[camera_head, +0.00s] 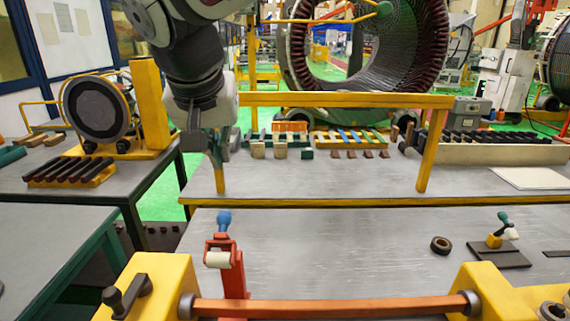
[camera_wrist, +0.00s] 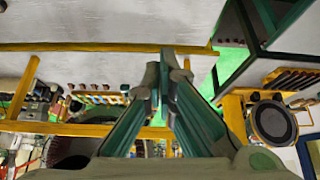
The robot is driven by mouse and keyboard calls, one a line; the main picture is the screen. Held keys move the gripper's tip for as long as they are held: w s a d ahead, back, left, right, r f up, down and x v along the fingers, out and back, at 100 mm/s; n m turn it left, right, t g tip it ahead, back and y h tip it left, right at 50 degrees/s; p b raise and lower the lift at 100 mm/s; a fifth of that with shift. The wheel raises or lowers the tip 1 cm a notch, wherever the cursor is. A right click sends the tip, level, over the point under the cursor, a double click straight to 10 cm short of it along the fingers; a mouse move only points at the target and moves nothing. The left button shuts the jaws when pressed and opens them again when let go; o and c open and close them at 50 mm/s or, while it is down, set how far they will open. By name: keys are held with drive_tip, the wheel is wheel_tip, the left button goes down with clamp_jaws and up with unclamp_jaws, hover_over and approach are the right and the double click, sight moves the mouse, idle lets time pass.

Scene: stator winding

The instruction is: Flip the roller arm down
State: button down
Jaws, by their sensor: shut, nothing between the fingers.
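The roller arm is a red upright piece (camera_head: 231,270) with a blue knob (camera_head: 224,221) on top and a white roller (camera_head: 217,260) on its front. It stands upright at the front of the grey table, behind the red horizontal bar. My gripper (camera_head: 216,158) hangs above and behind it, near the left post of the yellow rail, clear of the knob. In the wrist view my gripper's green fingers (camera_wrist: 167,62) are together with nothing between them. The roller arm cannot be made out in the wrist view.
A red bar (camera_head: 330,307) between yellow blocks crosses the front. The yellow rail (camera_head: 345,100) rises behind the roller arm. A dark ring (camera_head: 440,245) and a small stand with a teal knob (camera_head: 492,242) sit at right. The middle tabletop (camera_head: 340,240) is clear.

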sight(227, 233)
wheel_tip(227, 233, down, 9)
drive_tip(key=w+p, duration=0.1)
drive_tip(key=shift+f, duration=0.2)
idle(0.5)
drive_tip(key=shift+b, duration=0.6)
